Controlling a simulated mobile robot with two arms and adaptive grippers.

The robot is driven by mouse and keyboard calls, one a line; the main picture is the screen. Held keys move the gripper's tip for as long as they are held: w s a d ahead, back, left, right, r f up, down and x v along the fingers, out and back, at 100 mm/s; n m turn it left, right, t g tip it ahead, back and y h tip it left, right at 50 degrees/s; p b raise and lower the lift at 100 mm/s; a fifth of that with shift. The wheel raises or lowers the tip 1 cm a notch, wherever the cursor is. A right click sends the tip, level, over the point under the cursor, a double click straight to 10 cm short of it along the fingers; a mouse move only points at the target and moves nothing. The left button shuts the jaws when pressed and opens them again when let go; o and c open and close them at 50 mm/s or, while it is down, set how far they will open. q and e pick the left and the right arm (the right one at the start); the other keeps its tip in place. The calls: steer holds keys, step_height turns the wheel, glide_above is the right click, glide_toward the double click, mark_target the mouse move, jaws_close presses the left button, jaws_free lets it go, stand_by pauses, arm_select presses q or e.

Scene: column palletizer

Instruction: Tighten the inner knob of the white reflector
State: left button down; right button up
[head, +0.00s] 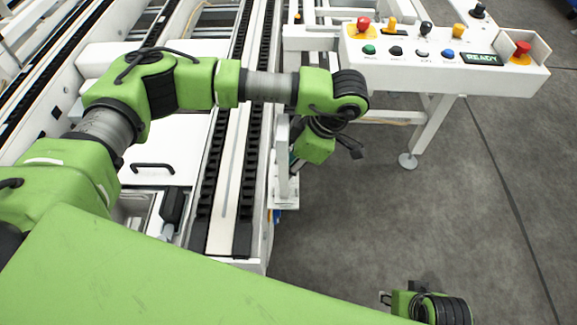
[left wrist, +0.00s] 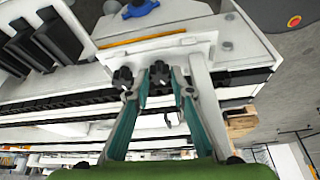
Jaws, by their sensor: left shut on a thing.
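In the left wrist view, two black knobs sit side by side on a white plate (left wrist: 199,47), which seems to be the reflector's mount. My left gripper (left wrist: 160,78) has its teal fingers on either side of the right-hand black knob (left wrist: 160,71) and is shut on it. The other black knob (left wrist: 123,78) is just left of the fingers, outside the grip. In the head view, the upright white plate (head: 282,145) stands at the conveyor's right edge, beside my left wrist. My left fingertips are hidden there. Only part of my right wrist shows at the bottom edge, without its fingers.
A white control panel (head: 440,65) with coloured buttons and a READY display stands at the upper right. Conveyor rails with a dark chain (head: 210,165) run along the left. The grey floor (head: 420,215) to the right is clear.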

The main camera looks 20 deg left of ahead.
stand_by(0.3)
arm_select(q)
steer(key=c, duration=1.8)
jaws_free()
steer(key=shift+v, duration=4)
steer(key=shift+w, duration=0.1)
